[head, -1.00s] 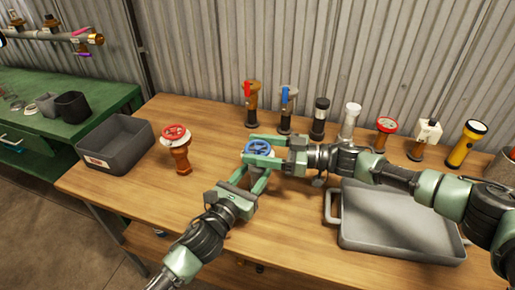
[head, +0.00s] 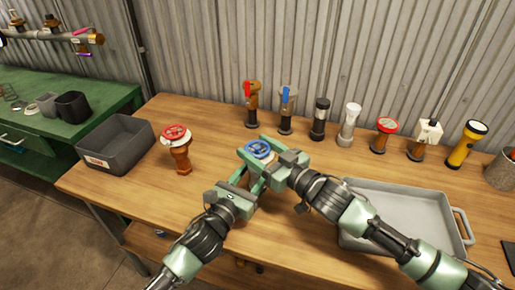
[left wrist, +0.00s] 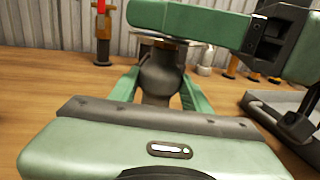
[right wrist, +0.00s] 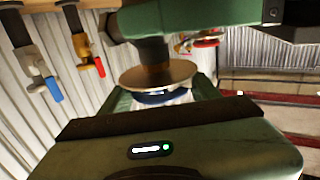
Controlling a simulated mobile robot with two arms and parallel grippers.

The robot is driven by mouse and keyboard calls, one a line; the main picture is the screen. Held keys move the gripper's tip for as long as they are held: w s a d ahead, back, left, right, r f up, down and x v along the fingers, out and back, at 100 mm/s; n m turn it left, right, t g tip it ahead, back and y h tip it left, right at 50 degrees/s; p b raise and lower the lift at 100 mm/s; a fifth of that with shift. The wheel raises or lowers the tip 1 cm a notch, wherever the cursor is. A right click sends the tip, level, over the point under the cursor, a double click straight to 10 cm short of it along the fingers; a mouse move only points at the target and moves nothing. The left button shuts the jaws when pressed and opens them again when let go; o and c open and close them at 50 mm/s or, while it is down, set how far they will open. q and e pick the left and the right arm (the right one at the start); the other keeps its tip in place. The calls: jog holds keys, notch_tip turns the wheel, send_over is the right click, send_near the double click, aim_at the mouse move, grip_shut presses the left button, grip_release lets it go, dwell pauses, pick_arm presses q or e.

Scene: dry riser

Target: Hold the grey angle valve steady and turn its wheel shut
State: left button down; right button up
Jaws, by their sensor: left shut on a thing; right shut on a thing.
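The grey angle valve stands on the wooden bench and is mostly hidden by my grippers in the head view. Its blue wheel (head: 259,149) shows on top between the jaws of my right gripper (head: 254,150), which is shut on it. The wheel's blue rim also shows in the right wrist view (right wrist: 162,97), under a tan disc. My left gripper (head: 247,180) is lower, shut on the valve body. The grey body shows between its fingers in the left wrist view (left wrist: 160,75), roughly upright, with my right gripper across the top.
A red-wheeled orange valve (head: 178,150) stands left, beside a dark grey bin (head: 115,145). Several fittings and a yellow flashlight (head: 465,145) line the back. A grey tray (head: 400,215) lies close to my right arm. The bench's front left is clear.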

pick_arm(q)
jog(key=shift+d, duration=0.1)
pick_arm(e)
jog(key=shift+s+r+h, duration=0.1)
jog(key=shift+h, duration=0.2)
jog(key=o, duration=1.4)
jog(key=shift+c, duration=0.2)
jog(key=v, duration=1.2)
jog(key=shift+f, duration=0.2)
pick_arm(q)
jog(key=c, duration=0.6)
grip_release()
jog(key=shift+s, duration=0.15)
